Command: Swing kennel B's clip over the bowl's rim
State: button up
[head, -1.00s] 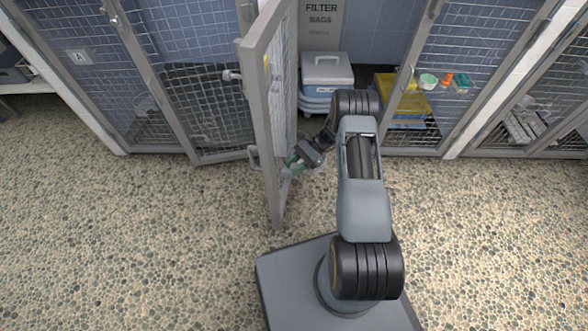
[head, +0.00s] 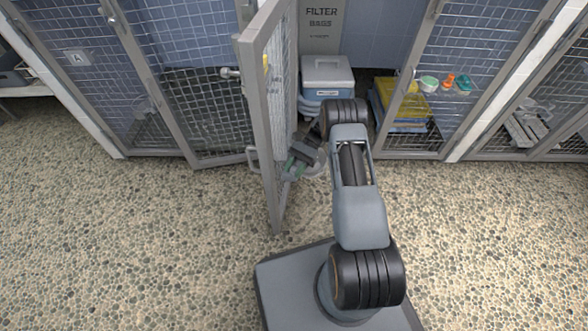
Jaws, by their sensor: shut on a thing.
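The open door (head: 262,130) of the middle kennel, likely kennel B, stands swung out toward me. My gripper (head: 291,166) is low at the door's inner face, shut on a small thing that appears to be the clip. Whether the clip lies over the bowl's rim is too small to tell.
A white-lidded box (head: 327,77) stands inside the open kennel, below a "FILTER BAGS" sign (head: 323,20). Yellow and blue containers (head: 399,105) are on the right, behind mesh. Kennel A's mesh door (head: 75,57) is on the left. The pebbled floor in front is clear.

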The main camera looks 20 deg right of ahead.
jog(key=o, duration=0.9)
